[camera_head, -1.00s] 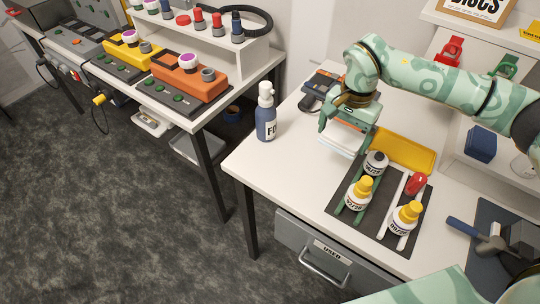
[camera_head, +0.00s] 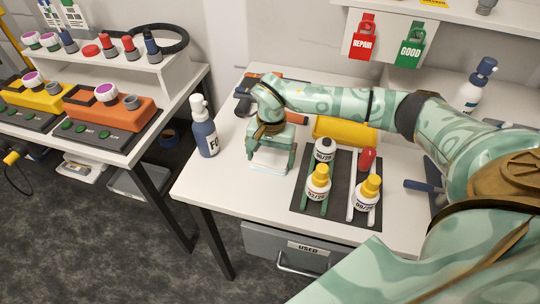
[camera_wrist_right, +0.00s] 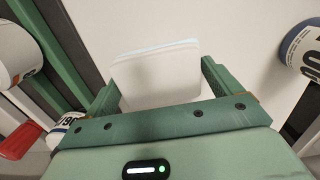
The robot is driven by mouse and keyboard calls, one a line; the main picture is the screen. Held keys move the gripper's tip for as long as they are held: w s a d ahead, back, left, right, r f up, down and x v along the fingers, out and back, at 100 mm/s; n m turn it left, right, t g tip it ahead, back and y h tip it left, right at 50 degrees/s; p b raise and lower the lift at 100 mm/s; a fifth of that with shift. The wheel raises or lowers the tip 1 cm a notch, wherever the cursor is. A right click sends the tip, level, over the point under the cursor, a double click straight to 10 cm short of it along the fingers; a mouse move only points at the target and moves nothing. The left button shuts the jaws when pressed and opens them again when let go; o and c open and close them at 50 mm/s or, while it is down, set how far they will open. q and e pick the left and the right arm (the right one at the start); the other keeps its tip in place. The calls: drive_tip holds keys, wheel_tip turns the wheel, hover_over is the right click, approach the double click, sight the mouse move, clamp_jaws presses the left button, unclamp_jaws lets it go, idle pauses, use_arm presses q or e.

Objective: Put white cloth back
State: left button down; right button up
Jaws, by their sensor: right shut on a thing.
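The white cloth (camera_head: 268,165) is a folded, flat stack near the left part of the white table. My right gripper (camera_head: 271,158) points down over it and is shut on it. In the right wrist view the cloth (camera_wrist_right: 158,72) lies between the two green fingers of the gripper (camera_wrist_right: 160,88). I cannot tell whether the cloth touches the table or hangs just above it. The yellow tray (camera_head: 346,131) is behind and to the right, partly hidden by my arm. My left gripper is not in view.
A blue spray bottle (camera_head: 205,136) stands left of the gripper near the table edge. A dark mat (camera_head: 312,205) with several small bottles lies to the right. An orange and dark device (camera_head: 244,92) is behind the gripper. The table front (camera_head: 230,195) is clear.

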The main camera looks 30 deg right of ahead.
sight(271, 155)
drive_tip(key=o, duration=1)
drive_tip(key=shift+f, duration=0.1)
drive_tip(key=r+p, duration=0.1)
drive_tip(key=r, duration=0.5)
drive_tip(key=r+p, duration=0.1)
drive_tip(key=r, duration=0.5)
drive_tip(key=shift+w+d+r, duration=0.15)
drive_tip(key=shift+d, duration=0.05)
